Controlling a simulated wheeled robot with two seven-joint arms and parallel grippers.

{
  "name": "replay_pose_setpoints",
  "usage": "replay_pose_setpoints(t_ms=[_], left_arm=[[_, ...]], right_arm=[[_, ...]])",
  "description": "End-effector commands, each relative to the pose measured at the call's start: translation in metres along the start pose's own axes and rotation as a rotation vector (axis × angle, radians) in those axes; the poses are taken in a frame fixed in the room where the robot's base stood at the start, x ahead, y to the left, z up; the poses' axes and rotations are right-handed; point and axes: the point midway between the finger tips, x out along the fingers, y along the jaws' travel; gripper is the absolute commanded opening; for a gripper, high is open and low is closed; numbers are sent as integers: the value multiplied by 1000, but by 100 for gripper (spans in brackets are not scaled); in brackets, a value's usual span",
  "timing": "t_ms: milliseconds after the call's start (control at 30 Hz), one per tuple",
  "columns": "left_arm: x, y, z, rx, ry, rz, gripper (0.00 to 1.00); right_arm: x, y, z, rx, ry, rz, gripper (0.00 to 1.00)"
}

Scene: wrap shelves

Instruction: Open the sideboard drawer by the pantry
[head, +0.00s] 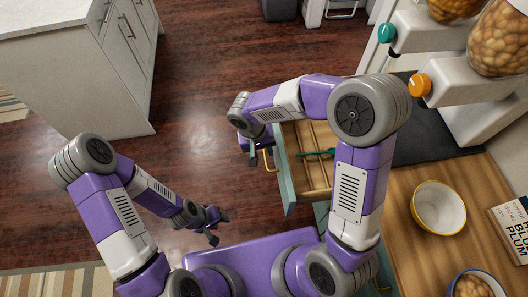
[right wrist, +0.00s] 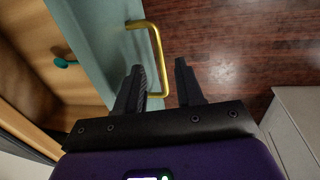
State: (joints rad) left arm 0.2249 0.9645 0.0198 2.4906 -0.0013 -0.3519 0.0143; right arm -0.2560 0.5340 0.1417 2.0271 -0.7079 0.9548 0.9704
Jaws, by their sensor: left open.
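The sideboard drawer (head: 289,182) stands pulled out, its wooden inside with dividers showing. Its teal front also fills the upper left of the right wrist view (right wrist: 105,50). The brass handle (right wrist: 155,45) is on that front, and part of it shows in the head view (head: 267,161). My right gripper (right wrist: 160,78) is at the handle with its fingers apart. The handle bar runs between the fingertips, with a gap visible on either side. My left gripper (head: 220,226) is open and empty above the floor, left of the drawer.
A teal utensil (head: 318,153) lies in the drawer. The wooden countertop at right holds a yellow-rimmed bowl (head: 439,208), a plum box (head: 512,228) and dispensers (head: 500,45). A white cabinet (head: 85,75) stands at upper left. The wood floor between is clear.

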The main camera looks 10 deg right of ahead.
Motion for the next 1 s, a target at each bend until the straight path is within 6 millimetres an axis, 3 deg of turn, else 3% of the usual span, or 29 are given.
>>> replay_pose_setpoints(t_ms=[100,233,867,1000], left_arm=[[-10,4,0,0,0,0,43],[-13,5,1,0,0,0,43],[-14,5,1,0,0,0,43],[-26,10,1,0,0,0,43]], right_arm=[[-24,0,-1,0,3,-1,37],[-36,0,0,0,1,-1,37],[-39,0,0,-1,0,0,37],[-52,2,0,-1,0,0,37]])
